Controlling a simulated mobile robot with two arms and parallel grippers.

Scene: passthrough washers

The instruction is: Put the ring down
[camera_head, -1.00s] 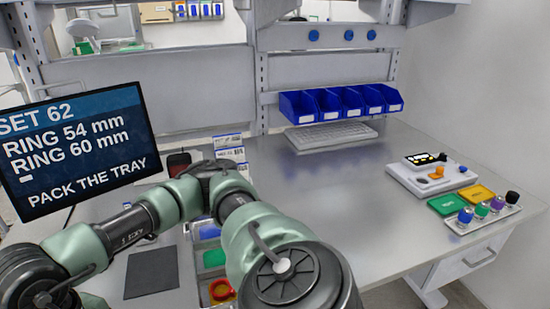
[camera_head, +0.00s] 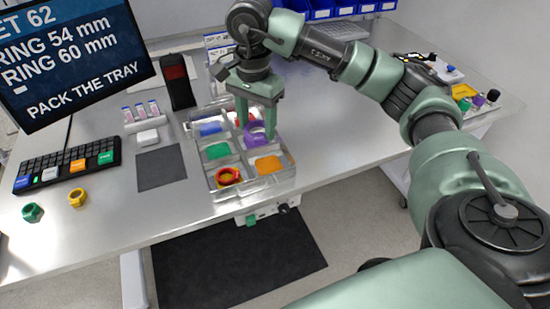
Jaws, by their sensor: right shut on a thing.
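My right gripper (camera_head: 257,126) points down over the clear tray (camera_head: 228,189). It is shut on a purple ring (camera_head: 256,134) at a right-hand compartment of the tray. Its fingers hide part of the ring, and I cannot tell whether the ring touches the tray floor. A red ring (camera_head: 228,176) sits in the front left compartment. A green ring (camera_head: 32,212) and a yellow ring (camera_head: 77,197) lie on the table at the left. My left gripper is not in view.
A screen (camera_head: 80,60) and a keyboard (camera_head: 68,161) stand at the left. A black scanner-like device (camera_head: 178,82) stands behind the tray, and a dark mat (camera_head: 160,167) lies left of it.

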